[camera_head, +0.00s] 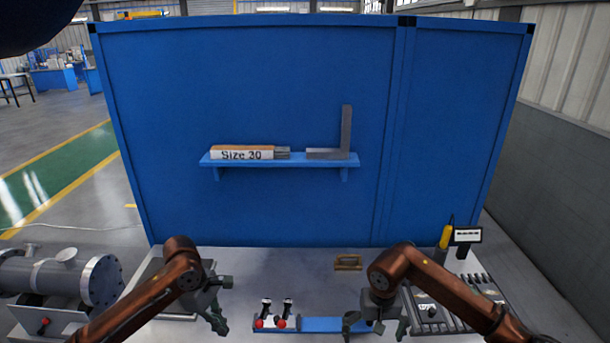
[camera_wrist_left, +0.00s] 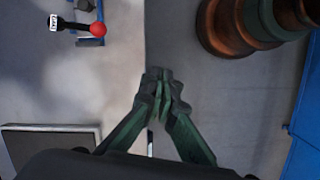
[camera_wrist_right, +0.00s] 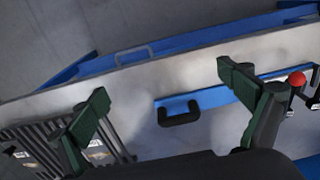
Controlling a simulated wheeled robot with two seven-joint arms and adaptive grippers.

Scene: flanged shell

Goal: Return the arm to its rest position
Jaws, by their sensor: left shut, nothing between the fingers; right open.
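My left gripper (camera_head: 219,325) hangs over the left part of the workbench (camera_head: 240,265) in the head view. In the left wrist view its fingertips (camera_wrist_left: 160,88) meet, with nothing between them. My right gripper (camera_head: 390,328) is over the right part of the bench, beside the blue holder (camera_head: 318,325). In the right wrist view its two fingers (camera_wrist_right: 165,92) stand wide apart and empty, above the bench. Two red-knobbed tools (camera_head: 270,318) stand on the left part of the holder, between the grippers.
A flanged metal shell (camera_head: 62,277) rests at the far left. A slotted rack (camera_head: 468,295) is on the right end of the bench, near a yellow-handled tool (camera_head: 446,235). A blue panel rises behind, with a shelf (camera_head: 280,162) holding a "Size 30" box (camera_head: 241,153) and a metal square (camera_head: 345,132).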

